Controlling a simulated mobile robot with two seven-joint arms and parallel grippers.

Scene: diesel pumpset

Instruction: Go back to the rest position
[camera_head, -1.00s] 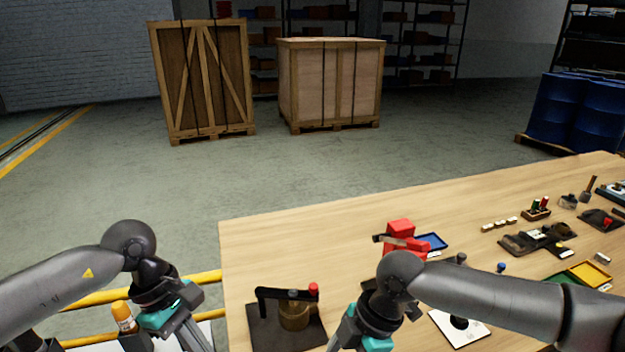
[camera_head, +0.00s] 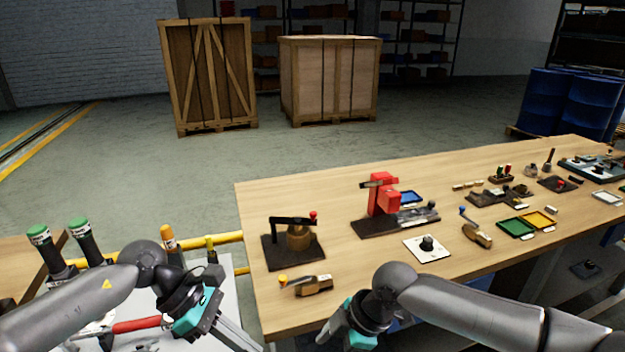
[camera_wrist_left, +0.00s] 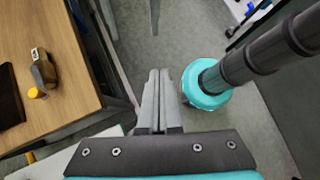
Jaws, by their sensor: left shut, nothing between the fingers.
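My left gripper (camera_head: 250,338) is at the bottom of the head view, left of the table's near corner. Its fingers are shut with nothing between them; in the left wrist view the closed fingers (camera_wrist_left: 158,80) point away over grey floor. My right gripper (camera_head: 325,338) is at the bottom of the head view in front of the table's near edge. Its fingers are mostly cut off or hidden, so its opening cannot be told. Neither gripper touches anything on the table that I can see.
The wooden table (camera_head: 350,275) carries a red press (camera_head: 383,195), a dark plate with a clamp (camera_head: 293,240) and a wooden-handled tool (camera_head: 308,286) near its edge. A white surface with green-capped bottles (camera_head: 85,243) lies left, beside a yellow rail (camera_head: 228,237).

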